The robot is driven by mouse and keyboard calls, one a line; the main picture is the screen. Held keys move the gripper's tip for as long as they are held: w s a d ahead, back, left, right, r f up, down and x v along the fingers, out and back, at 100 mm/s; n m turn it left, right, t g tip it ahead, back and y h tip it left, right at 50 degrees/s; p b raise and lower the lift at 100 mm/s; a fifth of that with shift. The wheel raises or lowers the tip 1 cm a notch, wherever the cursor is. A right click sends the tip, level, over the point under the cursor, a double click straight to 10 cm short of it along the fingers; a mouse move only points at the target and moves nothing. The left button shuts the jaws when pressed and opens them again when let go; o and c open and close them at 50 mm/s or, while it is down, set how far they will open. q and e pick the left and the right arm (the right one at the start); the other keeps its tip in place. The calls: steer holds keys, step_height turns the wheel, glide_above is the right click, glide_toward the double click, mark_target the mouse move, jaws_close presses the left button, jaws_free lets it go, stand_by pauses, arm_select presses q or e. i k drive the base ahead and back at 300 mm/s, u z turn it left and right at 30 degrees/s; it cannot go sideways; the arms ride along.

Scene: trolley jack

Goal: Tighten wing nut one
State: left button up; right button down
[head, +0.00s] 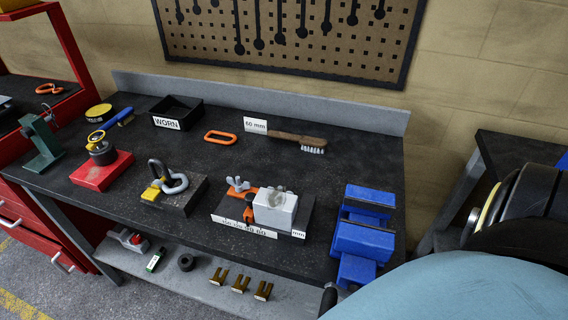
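A grey wing nut (238,183) sits on an orange clamp piece (243,194) at the left of a fixture on the bench. The fixture has a dark base (307,215) with a marked scale strip (246,228) on its front and a light grey block (275,209) on top. A small grey winged shape (279,191) shows on top of the block, too small to tell if it is a second wing nut. Another orange piece (249,206) stands against the block's left side. Neither of my grippers is in view.
A blue vise (364,235) stands right of the fixture. A shackle on a dark block (175,184) and a red base (102,170) stand left. Behind are a brush (297,139), an orange ring (220,136) and a black "WORN" tray (176,112). Bench before the fixture is mostly clear.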

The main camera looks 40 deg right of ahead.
mark_target(246, 186)
steer(key=z, duration=2.85)
steer(key=k, duration=0.5)
steer(key=u, duration=1.35)
steer(key=i, duration=0.5)
steer(key=u, duration=0.05)
